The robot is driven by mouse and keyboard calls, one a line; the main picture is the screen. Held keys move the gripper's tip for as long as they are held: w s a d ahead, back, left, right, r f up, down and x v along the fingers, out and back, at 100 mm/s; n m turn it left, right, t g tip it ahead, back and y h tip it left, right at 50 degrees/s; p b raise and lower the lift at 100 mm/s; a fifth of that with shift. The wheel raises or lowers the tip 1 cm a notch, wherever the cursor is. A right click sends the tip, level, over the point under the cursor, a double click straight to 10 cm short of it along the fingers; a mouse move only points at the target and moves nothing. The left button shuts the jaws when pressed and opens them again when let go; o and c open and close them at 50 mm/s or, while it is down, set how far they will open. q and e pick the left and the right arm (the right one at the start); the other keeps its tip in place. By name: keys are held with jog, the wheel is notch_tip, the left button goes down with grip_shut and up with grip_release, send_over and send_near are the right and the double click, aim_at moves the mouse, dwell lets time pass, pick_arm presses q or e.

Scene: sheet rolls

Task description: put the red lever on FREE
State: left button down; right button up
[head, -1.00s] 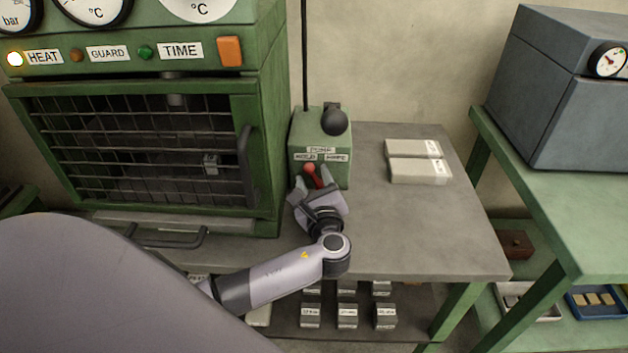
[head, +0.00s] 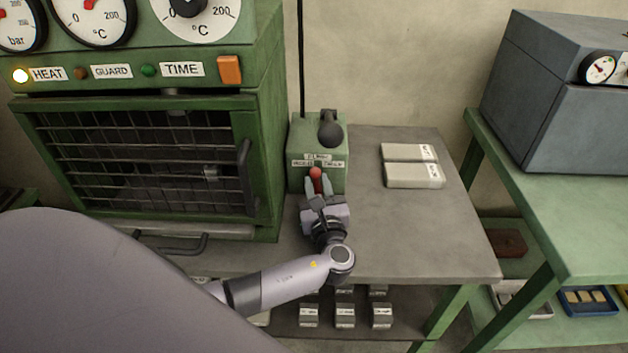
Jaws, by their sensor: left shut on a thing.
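The red lever (head: 316,173) is on the front of a small green pump box (head: 334,154), in the middle of the head view. Its round red knob stands nearly upright, roughly midway below two small labels, the left one seeming to read HOLD; the right one is too blurred to read surely. My left gripper (head: 318,186) is at the box front from below, its two fingers shut on the lever. The lower part of the lever is hidden between the fingers. My right gripper is not in view.
A green press with a barred guard (head: 150,160) stands close on the left. Two pale blocks (head: 412,175) lie on the grey table (head: 420,240) at right; the tabletop around them is clear.

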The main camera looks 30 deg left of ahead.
pick_arm(q)
jog(key=shift+w+d+f+m+t+p, duration=0.15)
jog(key=shift+d+m+p, duration=0.15)
jog(key=shift+m, duration=0.5)
jog(key=shift+w+d+r+m+t+p, duration=0.15)
jog(key=shift+d+m+p, duration=0.1)
jog(key=shift+m, duration=0.55)
jog(key=shift+f, duration=0.15)
jog(key=c, duration=0.9)
grip_release()
jog(key=shift+a, duration=0.1)
